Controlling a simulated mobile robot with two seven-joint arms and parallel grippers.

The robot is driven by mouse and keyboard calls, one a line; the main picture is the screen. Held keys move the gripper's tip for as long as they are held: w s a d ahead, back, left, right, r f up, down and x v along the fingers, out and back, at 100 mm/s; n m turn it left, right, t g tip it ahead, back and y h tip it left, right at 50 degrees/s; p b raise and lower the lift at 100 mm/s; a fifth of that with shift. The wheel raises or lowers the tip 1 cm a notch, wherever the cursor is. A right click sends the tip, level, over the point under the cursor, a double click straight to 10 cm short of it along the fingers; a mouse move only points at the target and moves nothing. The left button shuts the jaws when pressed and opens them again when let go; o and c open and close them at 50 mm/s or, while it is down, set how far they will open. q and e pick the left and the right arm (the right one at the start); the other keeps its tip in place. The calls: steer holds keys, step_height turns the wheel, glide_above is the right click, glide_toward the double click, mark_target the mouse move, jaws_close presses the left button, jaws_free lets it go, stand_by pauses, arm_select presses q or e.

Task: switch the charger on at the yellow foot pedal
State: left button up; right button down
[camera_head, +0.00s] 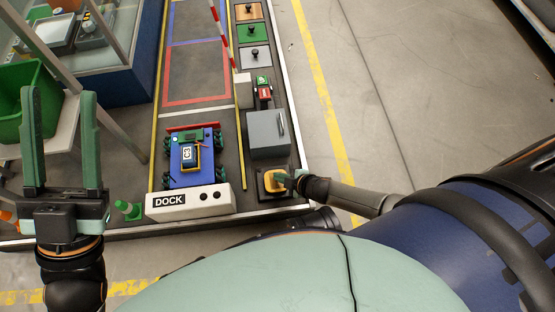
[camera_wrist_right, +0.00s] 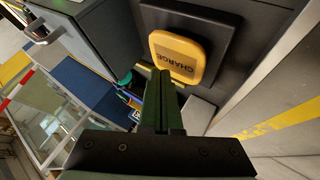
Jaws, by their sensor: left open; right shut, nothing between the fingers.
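The yellow foot pedal (camera_head: 270,181) sits on a dark base at the near right corner of the bench. In the right wrist view the pedal (camera_wrist_right: 180,52) reads CHARGE. My right gripper (camera_head: 285,177) is shut and empty at the pedal's right side in the head view. Its fingertips (camera_wrist_right: 161,72) overlap the pedal's near edge in the wrist view; I cannot tell whether they touch it. A blue vehicle marked C3 (camera_head: 188,157) stands behind the white DOCK block (camera_head: 190,201). My left gripper (camera_head: 57,94) is open and empty at the left.
A grey box with a handle (camera_head: 267,133) stands just behind the pedal. A green bin (camera_head: 30,100) is beside my left gripper. The floor at right is clear.

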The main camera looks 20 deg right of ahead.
steer(key=shift+f, duration=0.3)
steer(key=shift+f, duration=0.55)
stand_by(0.5)
steer(key=shift+r, duration=0.1)
steer(key=shift+r+p, duration=0.9)
steer(key=shift+p, duration=0.05)
step_height(320, 180, up, 6)
steer(key=p, duration=0.6)
